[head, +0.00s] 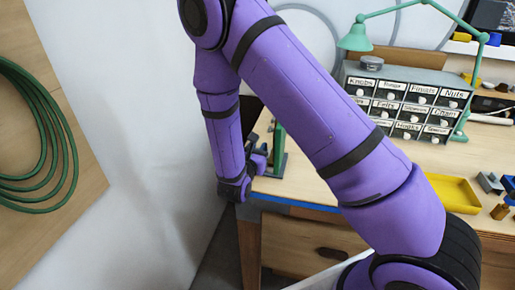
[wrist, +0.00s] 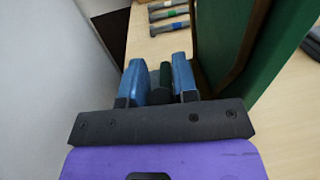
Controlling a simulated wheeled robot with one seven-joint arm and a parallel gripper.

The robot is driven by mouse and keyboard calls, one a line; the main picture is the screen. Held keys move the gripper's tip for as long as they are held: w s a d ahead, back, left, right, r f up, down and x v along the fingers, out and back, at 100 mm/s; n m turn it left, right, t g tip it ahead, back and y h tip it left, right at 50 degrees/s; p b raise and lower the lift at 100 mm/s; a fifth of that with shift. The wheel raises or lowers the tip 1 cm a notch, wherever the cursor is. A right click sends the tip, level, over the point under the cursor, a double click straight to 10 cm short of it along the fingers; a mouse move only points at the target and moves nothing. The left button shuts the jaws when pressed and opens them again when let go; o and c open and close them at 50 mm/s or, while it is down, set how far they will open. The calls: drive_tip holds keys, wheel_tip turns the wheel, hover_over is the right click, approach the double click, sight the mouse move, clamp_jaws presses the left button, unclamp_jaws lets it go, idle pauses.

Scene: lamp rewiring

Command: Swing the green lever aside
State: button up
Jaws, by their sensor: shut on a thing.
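A green upright piece (head: 278,150) stands on a dark green base at the left end of the workbench. It shows large and close as a green panel (wrist: 285,60) at the right of the wrist view. My gripper (wrist: 160,75) has its two blue fingers closed around the dark green lever (wrist: 166,78), with a grey part beside it. In the head view my gripper (head: 259,160) is at the bench's left edge, just left of the green upright, and its grip is partly hidden there.
The white wall is close on the left. Several banded tools (wrist: 168,14) lie on the bench beyond my gripper. A labelled drawer cabinet (head: 407,100), a green lamp (head: 357,38) and a yellow tray (head: 452,191) are on the bench to the right.

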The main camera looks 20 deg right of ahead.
drive_tip(key=o, duration=0.9)
drive_tip(key=shift+a, duration=0.1)
drive_tip(key=v, duration=1)
drive_tip(key=shift+s+a, duration=0.2)
drive_tip(key=shift+s, duration=0.1)
